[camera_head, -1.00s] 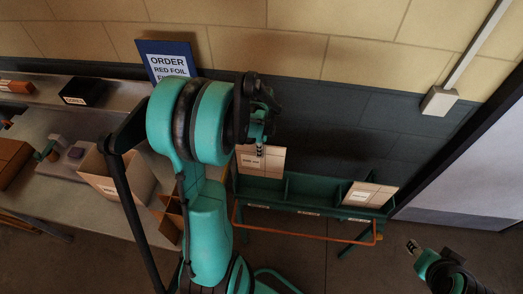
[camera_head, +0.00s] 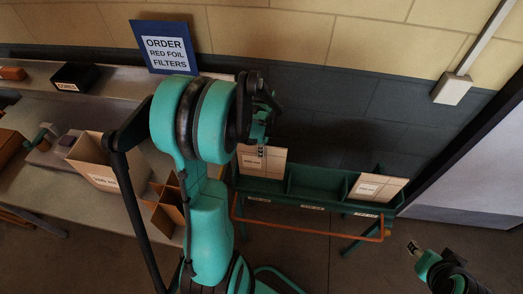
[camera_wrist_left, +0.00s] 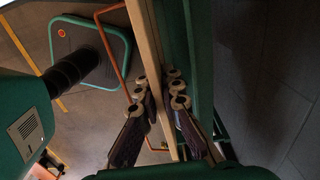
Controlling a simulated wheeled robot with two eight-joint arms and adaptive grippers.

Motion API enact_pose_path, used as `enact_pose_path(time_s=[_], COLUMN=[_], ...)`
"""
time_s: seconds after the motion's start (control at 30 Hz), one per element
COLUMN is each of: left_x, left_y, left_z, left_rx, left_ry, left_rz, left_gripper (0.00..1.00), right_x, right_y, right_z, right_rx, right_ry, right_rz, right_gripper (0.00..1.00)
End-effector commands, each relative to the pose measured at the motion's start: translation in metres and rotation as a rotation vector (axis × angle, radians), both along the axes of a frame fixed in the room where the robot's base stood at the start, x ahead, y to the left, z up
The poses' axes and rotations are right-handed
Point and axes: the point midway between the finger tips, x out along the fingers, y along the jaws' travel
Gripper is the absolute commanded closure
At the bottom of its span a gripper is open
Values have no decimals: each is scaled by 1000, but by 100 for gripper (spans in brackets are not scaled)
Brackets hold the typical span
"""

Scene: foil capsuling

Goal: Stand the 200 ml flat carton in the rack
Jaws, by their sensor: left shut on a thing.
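A flat tan carton (camera_head: 270,168) with a white label stands upright at the left compartment of the green rack (camera_head: 300,204). My left gripper (camera_head: 262,148) is at its top edge and shut on it. In the left wrist view the carton (camera_wrist_left: 147,45) is seen edge-on between the two fingers (camera_wrist_left: 164,100), beside a green panel of the rack. I cannot tell whether its lower edge rests on the rack floor. My right gripper (camera_head: 413,247) is at the lower right, apart from the rack; its jaw opening is too small to read.
A second tan carton (camera_head: 378,187) stands in the right compartment; the middle compartment looks empty. A copper rail (camera_head: 310,232) runs along the rack's front. An open cardboard box (camera_head: 98,172) and a divider (camera_head: 166,208) are on the left bench. A dark wall is behind the rack.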

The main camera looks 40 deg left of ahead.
Motion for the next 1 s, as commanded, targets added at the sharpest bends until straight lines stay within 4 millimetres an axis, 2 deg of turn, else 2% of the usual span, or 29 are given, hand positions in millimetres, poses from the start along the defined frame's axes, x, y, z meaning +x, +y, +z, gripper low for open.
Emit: enact_pose_path(time_s=[0.03,0.6,0.8,1.0], left_x=[0,0,0,0], left_y=[0,0,0,0], left_z=[-10,-69,-83,-84], left_rx=[0,0,0,0], left_ry=[0,0,0,0], left_rz=[0,0,0,0], left_gripper=[100,100,100,100], right_x=[0,0,0,0], right_y=[0,0,0,0], right_z=[-9,-63,-74,-76], right_rx=[0,0,0,0], right_ry=[0,0,0,0], right_rz=[0,0,0,0], right_gripper=[60,60,60,60])
